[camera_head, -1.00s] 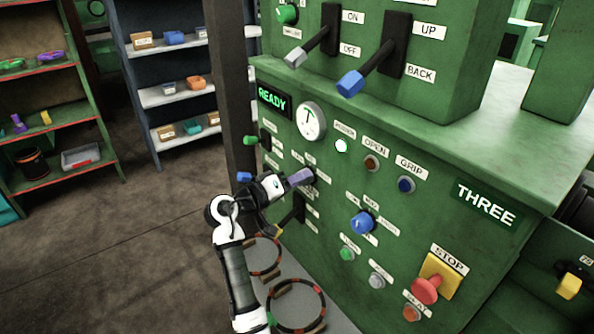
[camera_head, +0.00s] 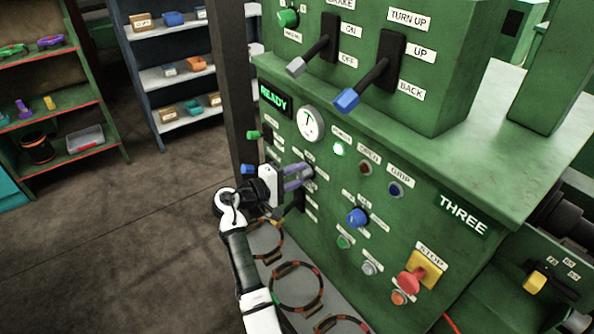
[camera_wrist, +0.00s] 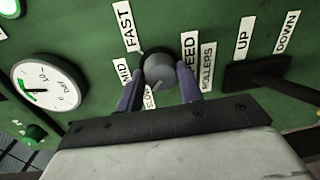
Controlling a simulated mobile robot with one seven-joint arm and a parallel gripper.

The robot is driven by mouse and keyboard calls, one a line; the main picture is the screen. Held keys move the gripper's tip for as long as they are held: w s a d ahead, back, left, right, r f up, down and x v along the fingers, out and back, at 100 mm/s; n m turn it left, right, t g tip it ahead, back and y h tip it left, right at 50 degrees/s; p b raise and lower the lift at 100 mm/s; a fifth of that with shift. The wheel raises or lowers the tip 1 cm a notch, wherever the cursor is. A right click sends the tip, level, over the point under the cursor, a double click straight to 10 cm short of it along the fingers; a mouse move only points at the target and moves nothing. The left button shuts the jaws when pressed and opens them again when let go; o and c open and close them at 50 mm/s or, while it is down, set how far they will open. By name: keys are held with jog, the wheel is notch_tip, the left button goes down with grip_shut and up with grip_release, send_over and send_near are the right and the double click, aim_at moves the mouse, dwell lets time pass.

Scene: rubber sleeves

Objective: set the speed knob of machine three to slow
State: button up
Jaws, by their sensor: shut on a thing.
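The panel of machine three (camera_head: 463,213) is green and carries its "THREE" sign. In the wrist view a round grey knob (camera_wrist: 160,72) sits between the two purple fingers of my gripper (camera_wrist: 158,76), which are shut on its sides. Labels FAST (camera_wrist: 125,27), MID (camera_wrist: 121,71) and SLOW (camera_wrist: 149,97) stand around its left side. A label ending in "EED" is partly hidden by the right finger. I cannot tell surely where the knob points. In the head view my gripper (camera_head: 298,177) reaches the panel's left part and mostly hides the knob.
A black lever (camera_wrist: 255,73) marked UP and DOWN is close right of my gripper in the wrist view. A dial (camera_wrist: 47,85) is at left. A blue knob (camera_head: 357,218) and red stop button (camera_head: 411,283) are further right on the panel. Ringed hoops (camera_head: 296,287) lie below my arm.

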dwell(0.4)
jog(key=o, duration=1)
jog(key=b+v, duration=0.3)
jog(key=v, duration=1)
jog(key=shift+s+a+b, duration=0.25)
jog(key=shift+a+b, duration=0.1)
jog(key=shift+b, duration=0.05)
